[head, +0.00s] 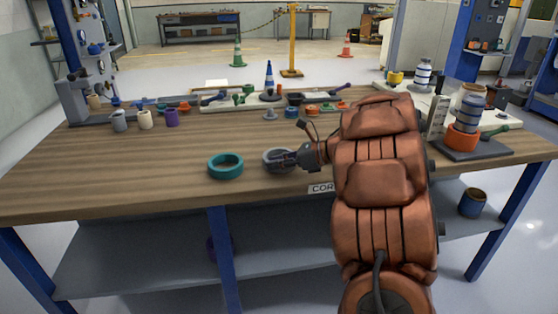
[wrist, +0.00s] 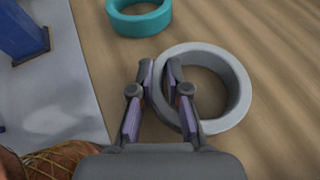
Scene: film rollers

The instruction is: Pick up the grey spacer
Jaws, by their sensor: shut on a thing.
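The grey spacer (wrist: 238,78) is a thick ring lying near the front edge of the wooden table. It also shows in the head view (head: 270,155), partly hidden behind my gripper (head: 284,159). In the wrist view my gripper (wrist: 161,72) has its fingertips at the spacer's left wall, one finger outside the ring and one inside the hole. The fingers are shut on that wall. Whether the spacer is touching the table or slightly raised, I cannot tell.
A teal ring (head: 225,166) lies just left of the spacer. The wooden table (head: 120,165) has clear room at the left. Several small cups, rings and tools stand along its back. An orange ring (head: 460,138) and striped rollers stand at the right.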

